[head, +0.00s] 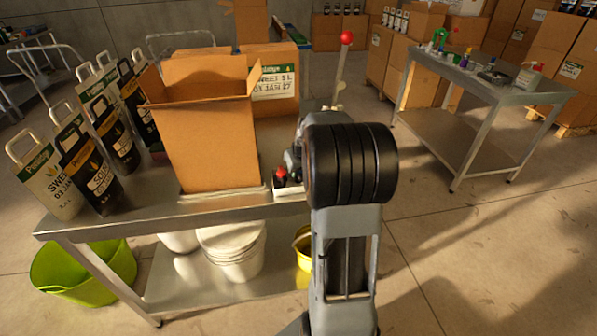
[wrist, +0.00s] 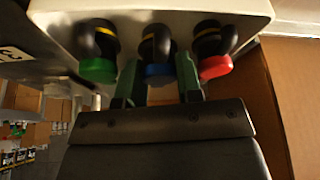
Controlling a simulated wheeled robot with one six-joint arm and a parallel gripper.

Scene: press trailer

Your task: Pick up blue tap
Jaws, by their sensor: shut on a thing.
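The blue tap (wrist: 158,70) has a dark curved body with a yellow ring and a blue cap. It sits in the middle of a row of three in the wrist view. The green tap (wrist: 98,69) is on its left and the red tap (wrist: 214,66) on its right. All are attached to a white block (wrist: 250,12). My gripper (wrist: 160,82) has its two green fingers on either side of the blue tap, shut on it. In the head view my arm hides the gripper and most of the taps; a red cap shows.
An open cardboard box (head: 207,135) stands on the metal table (head: 110,215), close left of my arm. Several paper bags (head: 55,180) stand at the table's left. A second table (head: 500,95) with small bottles is at right. The floor between is clear.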

